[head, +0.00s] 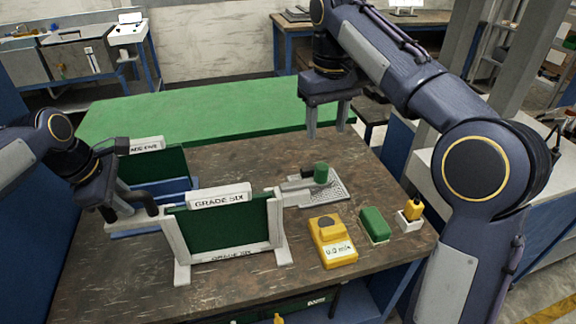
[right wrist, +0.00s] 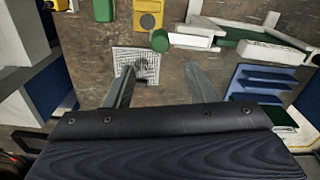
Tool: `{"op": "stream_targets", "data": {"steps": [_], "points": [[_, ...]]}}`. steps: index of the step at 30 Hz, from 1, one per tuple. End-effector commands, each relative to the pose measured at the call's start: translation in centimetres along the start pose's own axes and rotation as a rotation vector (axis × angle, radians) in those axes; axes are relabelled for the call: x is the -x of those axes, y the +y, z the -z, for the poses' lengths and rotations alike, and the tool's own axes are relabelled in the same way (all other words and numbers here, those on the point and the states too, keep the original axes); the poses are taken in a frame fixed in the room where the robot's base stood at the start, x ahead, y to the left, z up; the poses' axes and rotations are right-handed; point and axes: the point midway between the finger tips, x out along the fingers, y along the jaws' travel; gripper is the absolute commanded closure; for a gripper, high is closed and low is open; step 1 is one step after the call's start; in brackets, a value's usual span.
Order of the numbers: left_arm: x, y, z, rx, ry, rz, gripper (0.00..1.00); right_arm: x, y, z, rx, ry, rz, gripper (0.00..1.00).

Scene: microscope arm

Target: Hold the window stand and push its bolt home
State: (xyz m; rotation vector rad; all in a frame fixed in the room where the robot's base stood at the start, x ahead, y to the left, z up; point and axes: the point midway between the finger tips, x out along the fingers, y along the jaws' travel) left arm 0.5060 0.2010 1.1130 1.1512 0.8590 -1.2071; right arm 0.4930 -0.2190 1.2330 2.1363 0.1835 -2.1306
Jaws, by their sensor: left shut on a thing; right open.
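The window stand (head: 223,229) is a white frame with a dark green pane and a "GRADE SIX" label, upright on the table. It also shows in the right wrist view (right wrist: 270,52). My left gripper (head: 152,214) is shut on its left side; the contact is partly hidden. A pale bolt (head: 298,185) with a green knob (head: 321,172) sits at the stand's right side; the knob also shows in the right wrist view (right wrist: 160,41). I cannot tell how deep the bolt sits. My right gripper (head: 327,124) is open and empty, above and behind the knob.
A perforated plate (head: 333,191) lies by the knob. A yellow meter (head: 332,243), a green block (head: 374,224) and a yellow-topped item in a white holder (head: 411,212) stand to the right. A second stand with a blue base (head: 168,190) is behind the window stand. A green mat (head: 205,110) lies beyond.

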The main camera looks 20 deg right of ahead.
Motion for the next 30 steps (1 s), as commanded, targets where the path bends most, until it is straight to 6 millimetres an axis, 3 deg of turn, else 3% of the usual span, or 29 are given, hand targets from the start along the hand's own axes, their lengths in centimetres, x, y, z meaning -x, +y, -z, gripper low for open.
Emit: {"op": "stream_targets", "data": {"steps": [5,19,24,30], "points": [[0.0,0.0,0.0,0.0,-0.001,0.0,1.0,-1.6,0.0,0.1,0.0,-0.008,-0.004,0.5],[0.0,0.0,0.0,0.0,-0.001,0.0,1.0,-10.2,0.0,0.1,-0.001,-0.006,-0.002,0.5],[0.0,0.0,0.0,0.0,-0.001,0.001,1.0,-11.6,0.0,0.1,-0.001,-0.005,-0.002,0.5],[0.0,0.0,0.0,0.0,-0.001,0.001,1.0,-11.9,0.0,0.1,-0.001,-0.003,-0.002,0.5]]}}
